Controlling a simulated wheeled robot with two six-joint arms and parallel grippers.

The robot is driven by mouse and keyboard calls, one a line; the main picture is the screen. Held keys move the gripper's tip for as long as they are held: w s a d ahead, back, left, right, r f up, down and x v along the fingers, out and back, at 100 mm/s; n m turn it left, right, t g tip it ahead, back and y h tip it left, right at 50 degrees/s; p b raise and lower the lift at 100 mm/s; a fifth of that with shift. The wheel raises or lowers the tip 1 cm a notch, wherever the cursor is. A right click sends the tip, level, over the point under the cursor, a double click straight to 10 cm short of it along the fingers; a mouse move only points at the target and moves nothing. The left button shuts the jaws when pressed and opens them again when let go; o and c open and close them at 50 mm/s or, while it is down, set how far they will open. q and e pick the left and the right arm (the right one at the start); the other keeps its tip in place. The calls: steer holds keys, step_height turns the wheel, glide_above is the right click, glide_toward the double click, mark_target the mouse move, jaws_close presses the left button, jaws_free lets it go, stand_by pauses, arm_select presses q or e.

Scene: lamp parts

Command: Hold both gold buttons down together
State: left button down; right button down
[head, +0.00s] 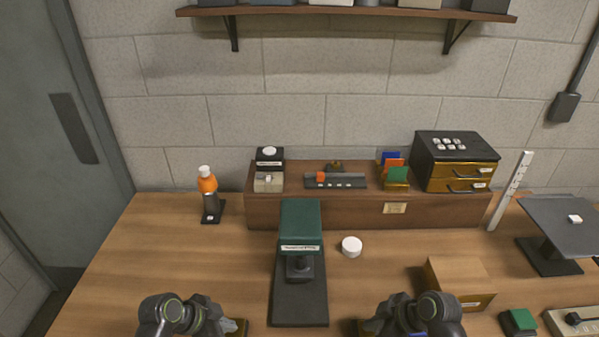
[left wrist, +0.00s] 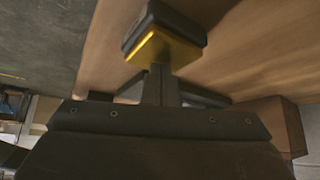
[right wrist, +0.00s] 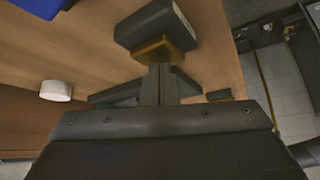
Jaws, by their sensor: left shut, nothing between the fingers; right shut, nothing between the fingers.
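Two gold buttons show on small dark blocks near the front edge of the table. The left gold button (left wrist: 160,50) is in the left wrist view, and the shut, empty left gripper (left wrist: 161,76) has its tips at its face. The right gold button (right wrist: 160,48) is in the right wrist view, and the shut, empty right gripper (right wrist: 161,75) has its tips at its face. I cannot tell whether either tip touches or presses. In the head view the arms mostly hide both buttons; my grippers (head: 222,320) (head: 385,318) are low in the picture.
A green-topped device on a dark base (head: 300,310) stands between my arms. A wooden box (head: 460,278) is at right. A long brown riser (head: 340,208) with small items stands at the back.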

arm_select(q)
steer(key=shift+s+f, duration=0.25)
steer(key=shift+f, duration=0.05)
arm_select(e)
steer(key=shift+s+f, duration=0.1)
steer(key=shift+f, duration=0.4)
arm_select(q)
steer(key=shift+a, duration=0.1)
arm_select(e)
steer(key=shift+s+f, duration=0.15)
steer(key=shift+f, duration=0.05)
stand_by(1.5)
steer(key=shift+w+r, duration=0.2)
steer(key=shift+r, duration=3.55)
